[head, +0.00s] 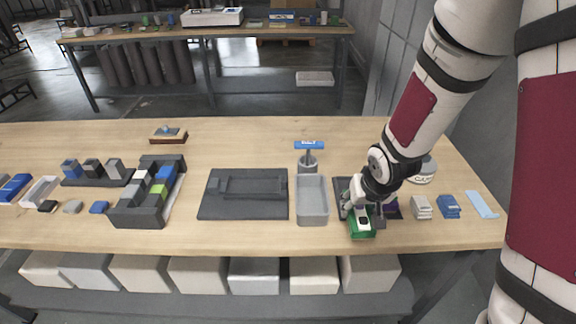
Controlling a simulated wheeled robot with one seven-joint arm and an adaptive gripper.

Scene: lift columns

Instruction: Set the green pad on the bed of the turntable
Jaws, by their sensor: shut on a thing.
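My gripper (362,212) is at the right part of the bench, pointing down, over the front of a dark tray (340,186). It is shut on a green thing, which I take as the green pad (361,235), showing just below and in front of the fingers. The fingers hide part of it, and I cannot tell if it touches the surface below. I cannot pick out the turntable for certain. A round pale thing with dark lettering (424,177) stands behind my wrist, partly hidden by my arm.
Small blocks (421,207) and a light blue strip (482,204) lie to the right. The bench's front edge is close.

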